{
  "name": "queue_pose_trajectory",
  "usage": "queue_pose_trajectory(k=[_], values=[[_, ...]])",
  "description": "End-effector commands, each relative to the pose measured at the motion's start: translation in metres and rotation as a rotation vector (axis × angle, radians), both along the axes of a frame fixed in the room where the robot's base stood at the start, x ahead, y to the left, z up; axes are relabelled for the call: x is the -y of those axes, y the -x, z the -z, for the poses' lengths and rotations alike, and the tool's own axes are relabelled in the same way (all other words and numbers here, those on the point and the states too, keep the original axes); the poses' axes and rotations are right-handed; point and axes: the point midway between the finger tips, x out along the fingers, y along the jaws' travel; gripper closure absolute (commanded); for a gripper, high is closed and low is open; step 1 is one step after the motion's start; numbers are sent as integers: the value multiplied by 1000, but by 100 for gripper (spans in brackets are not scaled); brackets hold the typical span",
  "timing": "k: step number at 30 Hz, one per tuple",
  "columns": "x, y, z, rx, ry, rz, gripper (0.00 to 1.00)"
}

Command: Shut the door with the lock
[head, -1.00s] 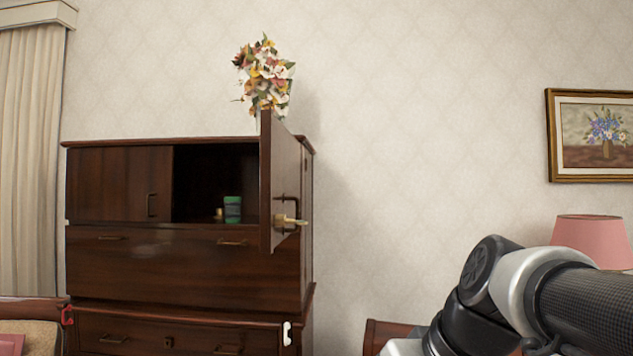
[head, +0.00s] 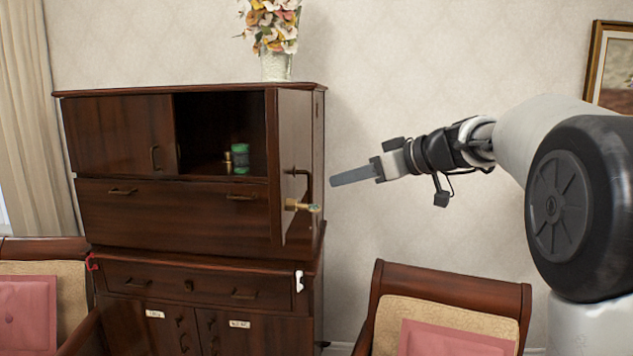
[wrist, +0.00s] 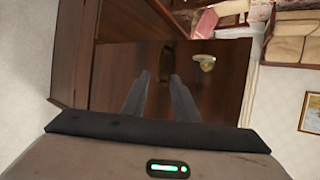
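The dark wooden cabinet (head: 170,215) has its upper right door (head: 297,130) standing open, swung out toward me and seen nearly edge-on in the head view. The door carries a dark bar handle (head: 290,178) and below it a brass lock (head: 301,206). In the wrist view the door panel (wrist: 225,90) fills the middle, with the handle (wrist: 167,58) just beyond my fingertips and the lock (wrist: 204,62) to its right. My gripper (head: 334,181) is to the right of the door, pointing at its handle side. Its two fingers (wrist: 160,76) are apart and hold nothing.
A green container (head: 240,158) and a small brass item (head: 227,161) stand in the open compartment. A flower vase (head: 276,66) stands on the cabinet top. A wooden chair (head: 450,285) stands front right, below my arm. Bare wall lies behind my gripper.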

Motion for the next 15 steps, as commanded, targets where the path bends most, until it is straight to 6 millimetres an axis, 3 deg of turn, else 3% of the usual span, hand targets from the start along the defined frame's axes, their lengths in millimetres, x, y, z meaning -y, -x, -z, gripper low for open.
queue_pose_trajectory(k=[6, 15], values=[[-38, -26, 17, -3, 0, -3, 73], [-70, -50, 34, -1, 1, -1, 73]])
